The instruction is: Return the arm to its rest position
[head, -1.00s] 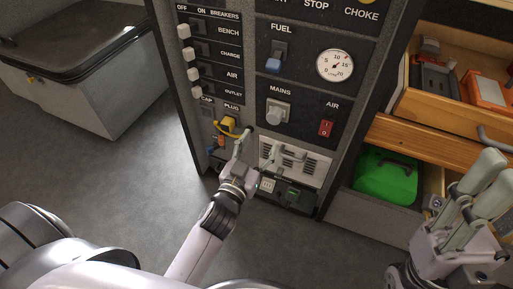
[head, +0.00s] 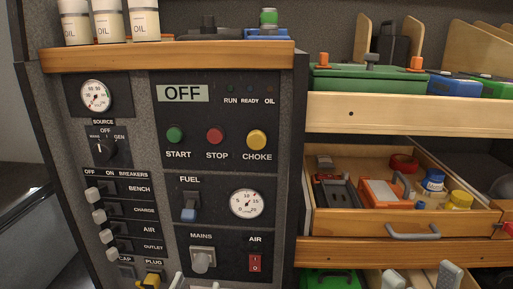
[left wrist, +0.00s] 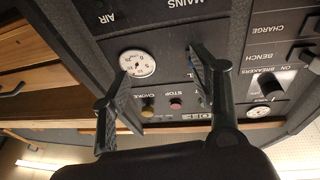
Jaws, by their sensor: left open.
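My left gripper (head: 196,283) barely shows at the bottom edge of the head view, in front of the lower control panel (head: 165,212). In the left wrist view its dark fingers (left wrist: 157,62) stand wide apart, with nothing between them. That view shows the panel upside down, with the gauge (left wrist: 137,63) between the fingers. My right gripper (head: 421,278) shows only its pale fingertips at the bottom right, apart and empty, in front of the lower drawer area. The rest of both arms is out of the head view.
A yellow plug (head: 153,280) sits at the panel's lower left. White breaker switches (head: 99,216) and the mains switch (head: 203,260) stick out. An open drawer (head: 405,222) holding tools and jars juts out at right. Oil bottles (head: 110,20) stand on the ledge.

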